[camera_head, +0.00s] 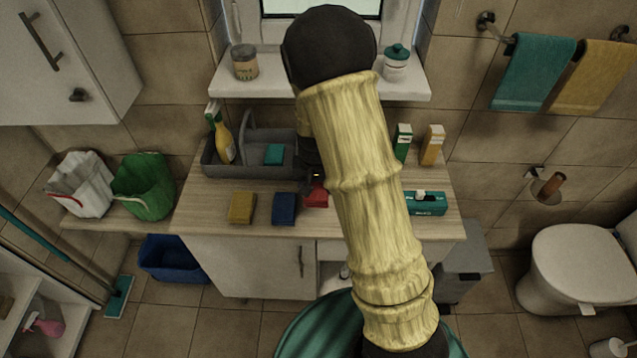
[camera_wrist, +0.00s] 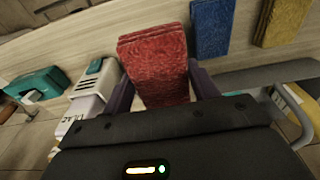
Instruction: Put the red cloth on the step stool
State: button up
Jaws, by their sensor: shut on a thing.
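The red cloth (camera_head: 317,196) lies at the counter's front part, right of the blue cloth, partly behind my arm in the head view. In the wrist view the red cloth (camera_wrist: 155,62) looks like a thick folded block between my two dark fingers. My gripper (camera_wrist: 160,88) is shut on it. In the head view my gripper (camera_head: 314,176) is mostly hidden by my pale arm, just behind the cloth. Whether the cloth touches the counter, I cannot tell. I cannot pick out the step stool for certain in either view.
The blue cloth (camera_head: 284,208) and yellow cloth (camera_head: 242,207) lie on the counter (camera_head: 205,218). A grey caddy (camera_head: 212,160) stands behind them. A teal box (camera_head: 425,203) and two cartons (camera_head: 432,145) are at right. A ribbed teal round thing (camera_head: 300,335) is below the counter.

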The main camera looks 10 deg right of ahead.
send_over(317, 213)
jog(key=shift+s+f+p, duration=0.15)
jog(key=shift+f+p, duration=0.25)
jog(key=shift+f, duration=2.5)
jog(key=shift+f, duration=0.1)
jog(key=shift+a+f+p, duration=0.1)
jog(key=shift+f+p, duration=0.3)
jog(key=shift+f, duration=1.6)
jog(key=shift+f, duration=0.2)
jog(key=o, duration=1)
jog(key=shift+o, duration=0.2)
jog(key=shift+r, duration=0.2)
